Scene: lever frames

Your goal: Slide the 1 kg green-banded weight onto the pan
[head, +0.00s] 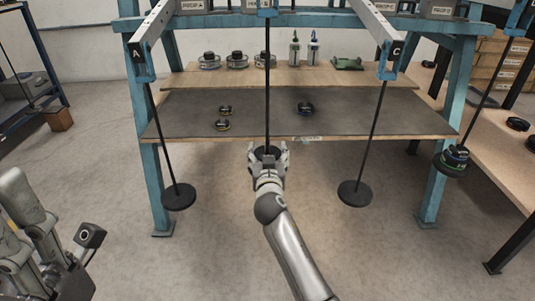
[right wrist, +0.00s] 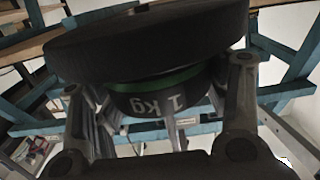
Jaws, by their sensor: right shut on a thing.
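My right gripper (head: 267,150) is shut on the 1 kg weight (head: 266,154), at the lower end of the middle hanger rod (head: 267,85). The middle pan is not clearly visible behind my gripper. Parts of my left arm show at lower left; its jaw state is unclear.
Pans hang at the left (head: 178,196) and right (head: 354,194) of my arm. The right post (head: 440,130) has a loaded hanger (head: 452,160) beside it. Several small weights lie on the dark mat (head: 260,113) behind. The floor in front is clear.

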